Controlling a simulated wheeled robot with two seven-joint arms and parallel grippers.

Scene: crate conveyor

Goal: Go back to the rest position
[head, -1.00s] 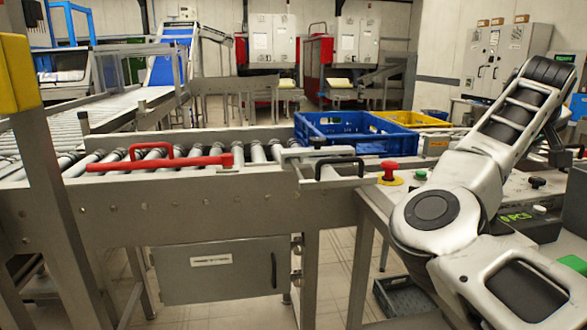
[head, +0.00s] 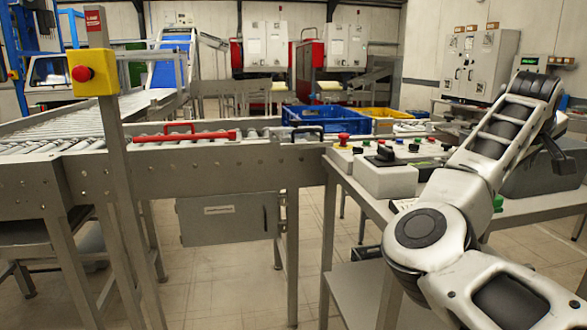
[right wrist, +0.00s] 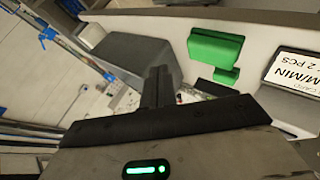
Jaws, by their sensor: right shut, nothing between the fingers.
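My right arm rises at the right of the head view, bent at the elbow, with its forearm slanting up and away. Its hand is mostly hidden behind the forearm there. In the right wrist view the right gripper (right wrist: 159,82) shows two dark fingers together, with nothing between them. A green block (right wrist: 214,50) and a grey box (right wrist: 128,58) lie beyond the fingers in that view. My left gripper is not in view.
A roller conveyor (head: 225,160) with a red handle (head: 184,134) crosses the left and middle. A blue crate (head: 325,123) and a yellow crate (head: 380,113) stand behind. A control table (head: 362,183) lies close to my right arm. A post carries a red emergency stop (head: 83,74).

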